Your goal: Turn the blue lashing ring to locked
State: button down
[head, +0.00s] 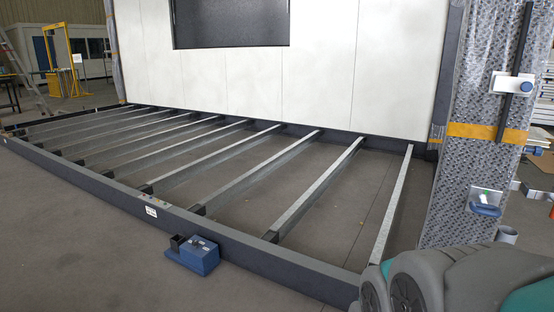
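A blue rounded part (486,210) sits low on the wrapped post at the right, below a small pale plate with a green mark. It may be the lashing ring, but its ring shape and its locked or unlocked setting are too small to tell. Higher on the same post, a blue round knob (527,87) sits at the right of a white plate by a dark upright bar. My gripper is not in view. Grey and teal rounded parts of my arm fill the bottom right corner.
A dark floor frame (250,250) with several metal crossbars spans the middle. A blue box (198,256) stands against its front rail. The wrapped post (470,160) has a yellow band. White wall panels (330,75) stand behind. Bare floor (70,240) is clear at the front left.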

aim_at(482, 207)
jog(key=z, duration=1.3)
